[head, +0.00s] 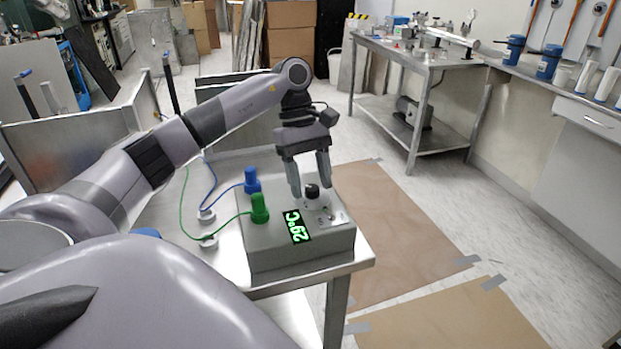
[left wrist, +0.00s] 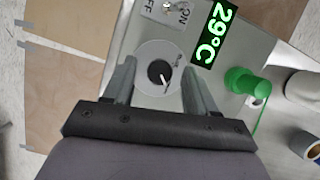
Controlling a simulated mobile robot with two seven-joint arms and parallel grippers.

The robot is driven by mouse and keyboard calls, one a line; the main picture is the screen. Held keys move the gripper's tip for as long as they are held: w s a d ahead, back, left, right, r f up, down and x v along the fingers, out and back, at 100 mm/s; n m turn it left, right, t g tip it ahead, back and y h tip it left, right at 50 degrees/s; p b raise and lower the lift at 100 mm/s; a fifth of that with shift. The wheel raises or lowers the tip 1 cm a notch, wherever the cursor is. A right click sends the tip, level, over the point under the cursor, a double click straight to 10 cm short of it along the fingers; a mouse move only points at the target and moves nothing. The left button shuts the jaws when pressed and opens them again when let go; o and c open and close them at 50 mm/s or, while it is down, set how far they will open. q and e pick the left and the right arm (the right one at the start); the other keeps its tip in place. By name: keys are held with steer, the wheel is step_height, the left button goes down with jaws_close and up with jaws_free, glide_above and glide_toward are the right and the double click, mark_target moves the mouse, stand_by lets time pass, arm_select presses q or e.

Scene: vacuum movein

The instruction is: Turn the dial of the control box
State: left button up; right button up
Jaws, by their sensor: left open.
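The grey control box (head: 290,254) sits on a metal table, with a green display (head: 297,226) on its top that reads 29°C in the left wrist view (left wrist: 216,32). Its black dial (head: 312,191) has a pale pointer line and sits on a round grey plate. My left gripper (head: 309,190) points down at the dial, open. In the left wrist view the dial (left wrist: 160,72) lies between and slightly beyond the two fingers (left wrist: 158,80), with gaps on both sides. An ON/OFF switch (left wrist: 168,10) is beside the dial. My right gripper is not in view.
A blue plug (head: 252,182) and a green plug (head: 260,208) with cables stand on the box's left side, near my left forearm. The metal table (head: 365,250) ends just right of the box. Brown sheets (head: 400,225) lie on the floor; a workbench (head: 440,58) stands behind.

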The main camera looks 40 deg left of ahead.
arm_select(q)
steer(key=v, duration=0.5)
steer(key=shift+w+a+r, duration=0.1)
steer(key=shift+r, duration=0.3)
steer(key=shift+a+r, duration=0.25)
steer(key=shift+r, duration=0.35)
steer(key=shift+f, duration=0.1)
